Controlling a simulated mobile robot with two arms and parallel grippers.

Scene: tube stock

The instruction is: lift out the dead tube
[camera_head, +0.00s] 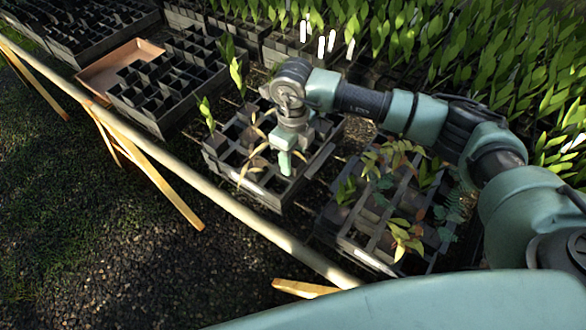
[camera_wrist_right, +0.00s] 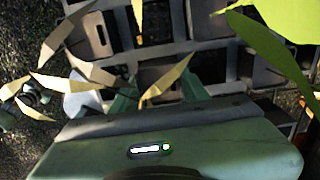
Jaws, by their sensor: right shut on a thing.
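The dead tube's plant shows as drooping tan leaves (camera_head: 256,150) beside my right gripper, over the middle black tray (camera_head: 232,165). My right gripper (camera_head: 285,165) points down over that tray and is shut on the dead tube. In the right wrist view, its green fingers (camera_wrist_right: 158,95) stand among dry tan leaves (camera_wrist_right: 80,70). The tube's body is mostly hidden by the gripper and leaves, and I cannot tell whether it is clear of its cell. A green plant (camera_head: 206,115) stands at the tray's left corner. My left gripper is not in view.
A tray with green and reddish seedlings (camera_head: 345,235) stands to the right. A mostly empty tray (camera_head: 165,85) and a copper-coloured pan (camera_head: 110,68) are to the left. Dense green plants (camera_head: 490,60) fill the back. A wooden rail (camera_head: 200,185) runs along the front.

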